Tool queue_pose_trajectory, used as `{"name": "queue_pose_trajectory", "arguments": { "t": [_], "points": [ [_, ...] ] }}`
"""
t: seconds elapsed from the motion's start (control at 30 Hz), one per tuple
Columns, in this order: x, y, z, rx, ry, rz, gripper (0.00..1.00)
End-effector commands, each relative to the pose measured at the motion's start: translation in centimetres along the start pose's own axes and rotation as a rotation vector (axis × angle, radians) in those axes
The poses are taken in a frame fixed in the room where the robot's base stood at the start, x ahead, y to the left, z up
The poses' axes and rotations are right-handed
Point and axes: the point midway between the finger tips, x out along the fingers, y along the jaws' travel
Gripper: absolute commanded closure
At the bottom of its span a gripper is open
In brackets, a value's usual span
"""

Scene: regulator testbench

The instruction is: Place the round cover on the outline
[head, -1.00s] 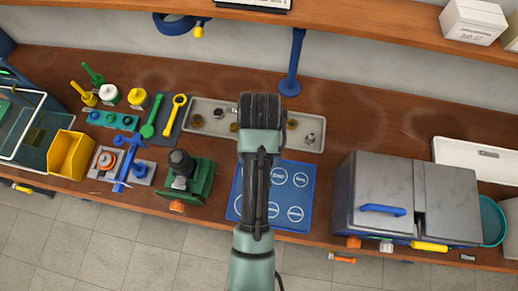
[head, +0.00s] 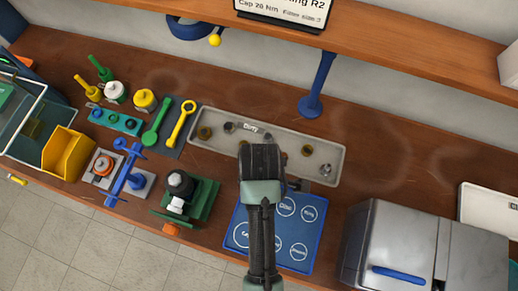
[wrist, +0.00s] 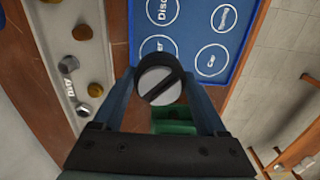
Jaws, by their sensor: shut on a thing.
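The round cover (wrist: 160,88), grey with a dark slot across its face, is held between the fingers of my gripper (wrist: 158,80) in the wrist view. In the head view my gripper (head: 261,165) is seen from above and hides the cover. The blue mat (head: 270,238) bears several white circle outlines with labels, and my arm crosses over it. In the wrist view the mat (wrist: 185,42) lies beyond the fingertips. An outline (wrist: 160,40) whose label ends in "er" is just beyond the cover, which partly overlaps it in the picture. Height above the mat is unclear.
A grey tray (head: 225,118) marked "Dirty" with several small parts lies behind the mat. A green fixture (head: 203,200) stands left of the mat and a grey metal box (head: 400,235) right of it. A blue post (head: 318,85) rises behind the tray.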

Motion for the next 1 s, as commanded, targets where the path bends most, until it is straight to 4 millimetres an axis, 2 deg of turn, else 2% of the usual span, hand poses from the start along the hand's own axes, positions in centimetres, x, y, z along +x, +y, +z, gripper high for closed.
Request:
{"name": "queue_pose_trajectory", "arguments": {
  "t": [0.1, 0.27, 0.53, 0.97, 1.0],
  "points": [
    [2.1, -0.1, 0.0, 0.000, -0.001, -0.004, 0.80],
    [3.7, 0.0, 0.0, 0.002, -0.001, -0.002, 0.80],
    [7.2, 0.0, 0.0, 0.003, -0.001, -0.002, 0.80],
    [8.0, 0.0, 0.0, 0.003, 0.000, 0.000, 0.80],
    [8.1, 0.0, 0.0, 0.003, 0.000, 0.000, 0.23]
  ]
}}
